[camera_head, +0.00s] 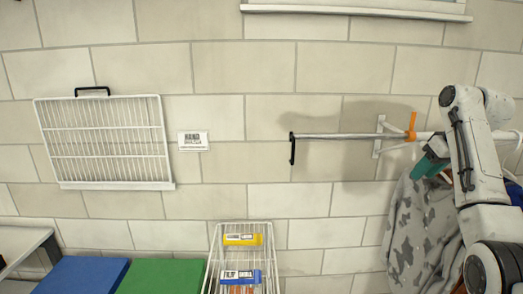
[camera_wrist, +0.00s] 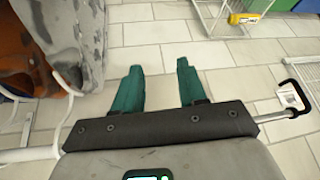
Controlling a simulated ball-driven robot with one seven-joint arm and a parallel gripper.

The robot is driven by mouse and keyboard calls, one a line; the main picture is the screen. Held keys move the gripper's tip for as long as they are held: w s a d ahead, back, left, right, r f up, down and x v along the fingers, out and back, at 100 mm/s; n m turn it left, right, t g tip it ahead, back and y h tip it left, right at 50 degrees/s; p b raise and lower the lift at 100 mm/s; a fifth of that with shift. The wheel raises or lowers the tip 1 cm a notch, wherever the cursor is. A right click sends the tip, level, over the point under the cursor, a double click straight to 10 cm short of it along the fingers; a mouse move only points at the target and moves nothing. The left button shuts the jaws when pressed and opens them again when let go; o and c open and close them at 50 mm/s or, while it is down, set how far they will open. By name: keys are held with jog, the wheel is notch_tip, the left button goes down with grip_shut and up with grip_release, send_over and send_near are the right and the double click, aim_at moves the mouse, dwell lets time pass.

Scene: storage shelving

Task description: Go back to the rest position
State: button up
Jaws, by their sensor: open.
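My gripper (camera_wrist: 157,64) shows in the wrist view with its two green fingers apart and nothing between them. In the head view my gripper (camera_head: 428,166) is at the right, just below the wall rod (camera_head: 340,136), close to the hanging grey patterned garment (camera_head: 425,225). I cannot tell whether it touches the rod or the garment. In the wrist view the rod (camera_wrist: 280,116) runs behind my gripper, which hides its middle. The grey garment (camera_wrist: 88,40) and an orange one (camera_wrist: 20,50) hang to the left of the fingers.
A white wire rack (camera_head: 105,140) is on the tiled wall at left. A wire basket (camera_head: 214,262) holds a yellow item (camera_head: 243,239) and a blue item (camera_head: 240,275). Blue (camera_head: 82,277) and green (camera_head: 160,277) surfaces lie low at left. The rod ends in a black hook (camera_head: 292,148).

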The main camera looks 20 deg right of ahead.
jog(key=s+a+f+g, duration=0.1)
jog(key=s+a+f, duration=0.2)
jog(key=a+f, duration=0.55)
jog(key=s+a+f, duration=0.3)
jog(key=a+f, duration=0.3)
jog(key=f, duration=0.6)
jog(key=s+a+f+g, duration=0.1)
jog(key=s+a+f, duration=0.2)
jog(key=a+f, duration=0.55)
jog(key=s+a+f+g, duration=0.1)
jog(key=s+a+f, duration=0.2)
jog(key=s+f, duration=0.25)
jog(key=s+a+f, duration=0.4)
jog(key=s, duration=0.3)
jog(key=s+a+f+g, duration=0.1)
jog(key=s+a, duration=0.2)
jog(key=s, duration=1.3)
jog(key=shift+s+a+h, duration=0.15)
jog(key=shift+s+h, duration=0.15)
jog(key=shift+s, duration=0.1)
